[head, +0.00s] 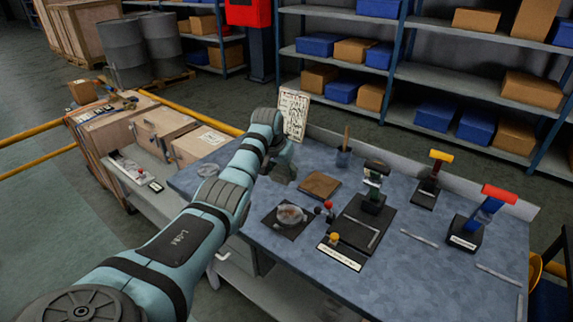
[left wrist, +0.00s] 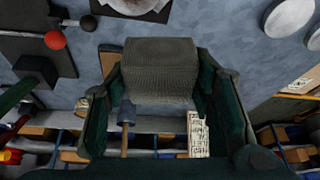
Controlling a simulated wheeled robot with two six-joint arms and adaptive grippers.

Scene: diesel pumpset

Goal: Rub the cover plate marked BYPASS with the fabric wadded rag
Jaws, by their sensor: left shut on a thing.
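My left gripper (head: 282,172) is above the back left part of the blue workbench. In the left wrist view the gripper (left wrist: 158,85) is shut on a grey woven wadded rag (left wrist: 155,65), held between its two dark green fingers. Two pale round plates (left wrist: 288,16) (left wrist: 314,38) show at the upper right of that view, apart from the rag. A pale disc (head: 208,170) lies at the bench's left end in the head view. I can read no BYPASS mark on any of them. My right gripper is not in view.
Tools on dark stands (head: 467,230) fill the right side. Bare blue bench (head: 400,280) shows in front.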

